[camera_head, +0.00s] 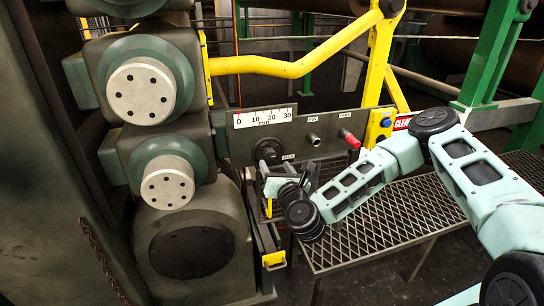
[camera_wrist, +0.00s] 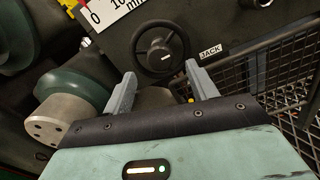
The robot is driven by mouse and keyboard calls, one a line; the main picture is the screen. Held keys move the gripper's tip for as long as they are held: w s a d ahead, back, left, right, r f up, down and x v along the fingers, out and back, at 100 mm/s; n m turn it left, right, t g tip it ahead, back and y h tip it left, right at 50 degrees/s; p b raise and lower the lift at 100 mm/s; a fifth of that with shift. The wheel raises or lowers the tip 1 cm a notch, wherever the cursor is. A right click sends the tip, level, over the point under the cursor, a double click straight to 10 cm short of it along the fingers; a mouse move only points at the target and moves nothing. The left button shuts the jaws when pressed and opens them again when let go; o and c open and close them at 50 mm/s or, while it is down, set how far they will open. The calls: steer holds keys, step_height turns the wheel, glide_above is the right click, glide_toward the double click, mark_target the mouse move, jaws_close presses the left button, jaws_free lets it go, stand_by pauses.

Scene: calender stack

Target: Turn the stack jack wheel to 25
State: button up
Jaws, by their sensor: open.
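The stack jack wheel (camera_wrist: 162,50) is a black spoked handwheel on a dark panel, beside a "JACK" label (camera_wrist: 211,51). In the head view the wheel (camera_head: 267,150) sits below a white mm scale (camera_head: 264,116) marked 0 to 30. No contact with the wheel shows. In the head view my gripper (camera_head: 268,172) is just below the wheel and partly hidden by my wrist.
Steel rolls with bolted ends (camera_head: 140,91) stand at the left. A black knob (camera_head: 314,139) and a red knob (camera_head: 350,138) are right of the wheel. A yellow rail (camera_head: 290,68) passes above. A mesh platform (camera_head: 400,215) lies below my arm.

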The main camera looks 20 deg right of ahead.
mark_target(270, 157)
steer(key=shift+w+p, duration=0.45)
steer(key=shift+w, duration=1.7)
steer(key=shift+c, duration=0.4)
steer(key=c, duration=0.9)
